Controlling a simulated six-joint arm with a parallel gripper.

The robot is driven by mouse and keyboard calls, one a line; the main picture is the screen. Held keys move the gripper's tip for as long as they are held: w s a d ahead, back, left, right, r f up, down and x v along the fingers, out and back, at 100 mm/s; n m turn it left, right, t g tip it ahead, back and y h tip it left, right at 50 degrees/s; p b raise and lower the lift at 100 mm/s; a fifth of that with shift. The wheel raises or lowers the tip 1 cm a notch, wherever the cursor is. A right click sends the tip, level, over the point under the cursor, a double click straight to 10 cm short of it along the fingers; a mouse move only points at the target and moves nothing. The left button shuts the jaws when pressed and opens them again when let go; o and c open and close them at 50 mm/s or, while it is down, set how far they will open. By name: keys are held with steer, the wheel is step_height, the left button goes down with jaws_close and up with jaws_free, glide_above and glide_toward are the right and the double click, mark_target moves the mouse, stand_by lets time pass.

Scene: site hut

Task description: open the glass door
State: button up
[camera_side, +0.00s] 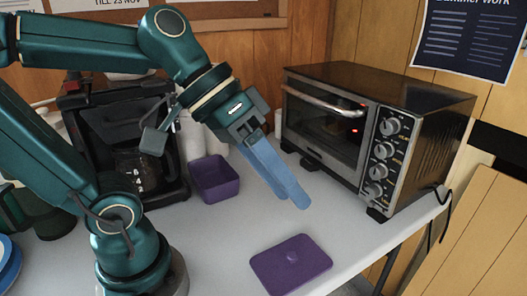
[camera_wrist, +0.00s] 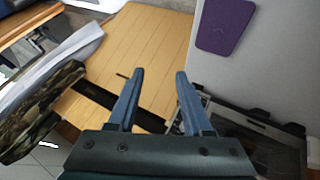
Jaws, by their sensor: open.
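The toaster oven (camera_side: 424,140) stands at the right of the table in the side view. Its glass door (camera_side: 318,130) looks closed, with a pale bar handle (camera_side: 326,102) along its top edge. A reddish glow and a tan shape show through the glass. My gripper (camera_side: 292,195) hangs in front of the door, left of and below the handle, apart from it. Its blue fingers point down and right. In the wrist view my gripper (camera_wrist: 159,75) is open with nothing between the fingers. Part of the oven (camera_wrist: 262,134) shows there at lower right.
A purple lid (camera_side: 290,264) lies near the table's front edge, and a purple open box (camera_side: 215,181) stands left of my gripper. A dark coffee maker (camera_side: 118,127) stands at back left. The tabletop (camera_side: 225,235) between box and lid is clear.

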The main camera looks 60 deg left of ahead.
steer(key=w+r+n+t+h, duration=0.1)
steer(key=w+r+n+h, duration=0.25)
steer(key=w, duration=0.35)
steer(key=r+n+t+y, duration=0.1)
steer(key=n+t+y, duration=0.2)
steer(key=n+t, duration=0.55)
glide_above(307, 100)
steer(key=s+d, duration=0.4)
steer(key=d, duration=0.2)
steer(key=a+f+n, duration=0.1)
steer(key=a, duration=0.1)
steer(key=a+f+n+y, duration=0.1)
steer(key=a+f, duration=0.1)
steer(key=a, duration=0.1)
steer(key=a+f+n, duration=0.1)
steer(key=a+n, duration=0.1)
steer(key=shift+w+a+f+y, duration=0.1)
steer(key=shift+a+f+y, duration=0.1)
steer(key=shift+y, duration=0.15)
steer(key=shift+x, duration=2.4)
jaws_close()
steer(key=shift+d, duration=0.1)
